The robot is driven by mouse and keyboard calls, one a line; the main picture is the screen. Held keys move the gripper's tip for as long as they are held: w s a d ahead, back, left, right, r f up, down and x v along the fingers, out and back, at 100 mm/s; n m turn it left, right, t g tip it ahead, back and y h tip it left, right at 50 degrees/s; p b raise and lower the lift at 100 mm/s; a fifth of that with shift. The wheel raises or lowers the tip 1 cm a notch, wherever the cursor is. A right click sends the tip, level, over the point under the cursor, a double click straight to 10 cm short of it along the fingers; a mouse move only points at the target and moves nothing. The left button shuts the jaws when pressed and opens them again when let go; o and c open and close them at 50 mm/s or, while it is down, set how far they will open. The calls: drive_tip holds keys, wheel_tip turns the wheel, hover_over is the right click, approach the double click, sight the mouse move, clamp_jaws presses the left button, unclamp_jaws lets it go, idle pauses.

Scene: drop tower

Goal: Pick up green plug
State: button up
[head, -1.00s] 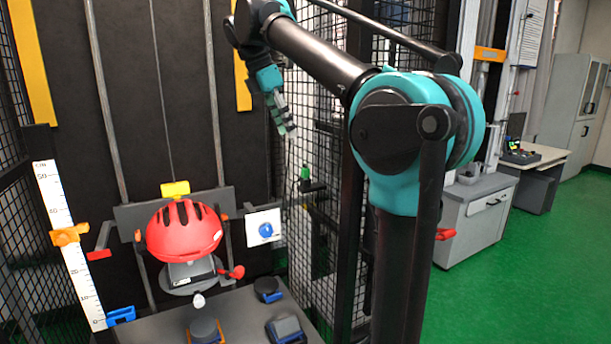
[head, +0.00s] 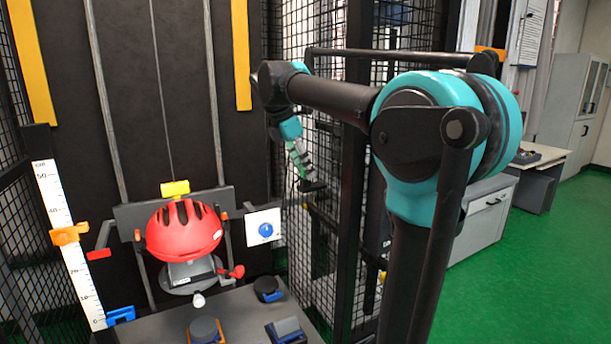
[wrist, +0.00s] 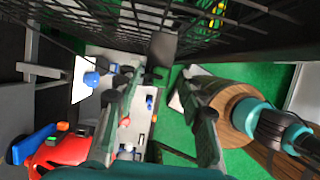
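The green plug cannot be made out for certain now. In the earlier head view, a small green piece stands on a dark bracket at the mesh fence; my gripper (head: 308,180) now covers that spot. My gripper hangs tilted down beside the fence, right of the white panel with the blue knob. In the wrist view my gripper (wrist: 160,82) has its two fingers spread wide apart, with nothing clearly held between them. A dark block (wrist: 163,47) shows just beyond the fingertips. I cannot tell whether the gripper touches anything.
The mesh fence (head: 330,235) runs close beside my gripper. A red helmet (head: 183,232) sits on a headform at the left. The white panel (head: 264,228) with a blue knob is nearby. Dark pads stand on the grey base (head: 245,322). Green floor is open at the right.

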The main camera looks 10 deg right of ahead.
drive_tip(key=shift+d+f, duration=0.1)
drive_tip(key=shift+f, duration=0.05)
clamp_jaws()
idle(0.4)
